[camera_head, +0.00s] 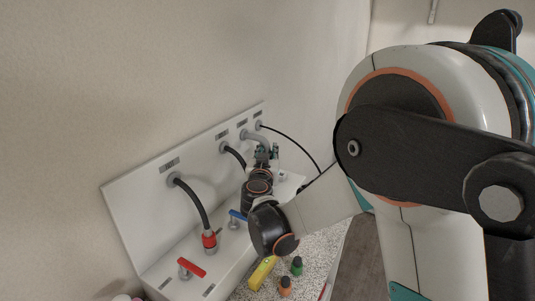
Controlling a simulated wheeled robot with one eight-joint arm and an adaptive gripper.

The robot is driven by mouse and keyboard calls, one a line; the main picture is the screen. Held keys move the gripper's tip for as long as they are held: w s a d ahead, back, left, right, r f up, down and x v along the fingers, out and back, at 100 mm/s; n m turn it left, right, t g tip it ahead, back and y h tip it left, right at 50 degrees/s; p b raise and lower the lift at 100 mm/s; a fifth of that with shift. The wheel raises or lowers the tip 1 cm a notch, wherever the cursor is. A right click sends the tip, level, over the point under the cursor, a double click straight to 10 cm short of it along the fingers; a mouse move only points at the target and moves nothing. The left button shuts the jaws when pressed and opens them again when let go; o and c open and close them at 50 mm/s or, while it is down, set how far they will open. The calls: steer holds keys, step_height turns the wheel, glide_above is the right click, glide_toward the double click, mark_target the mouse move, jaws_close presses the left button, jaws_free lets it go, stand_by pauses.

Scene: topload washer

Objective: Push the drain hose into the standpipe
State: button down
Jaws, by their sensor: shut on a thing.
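A grey drain hose (256,137) comes out of the white panel toward its right end and curves down to my gripper (267,154). My gripper is small in the picture and partly hidden by its own wrist. It appears shut on the grey hose near its free end. The hose's end is hidden behind my gripper and wrist. I cannot make out the standpipe; that spot is covered by my arm.
A labelled white panel (135,203) stands along the wall. A black hose (196,203) runs to a red connector (209,241). A red valve handle (190,267) and a blue valve handle (238,215) stand nearby. Yellow, green and orange items lie on the speckled surface below.

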steer(key=shift+f+b, duration=1.4)
steer(key=shift+f, duration=0.95)
steer(key=c, duration=1.3)
jaws_free()
steer(key=s, duration=0.4)
steer(key=s+a, duration=0.1)
steer(key=s, duration=0.3)
steer(key=s+a, duration=0.1)
steer(key=s, duration=0.2)
steer(key=shift+s+r, duration=0.3)
steer(key=shift+s, duration=0.1)
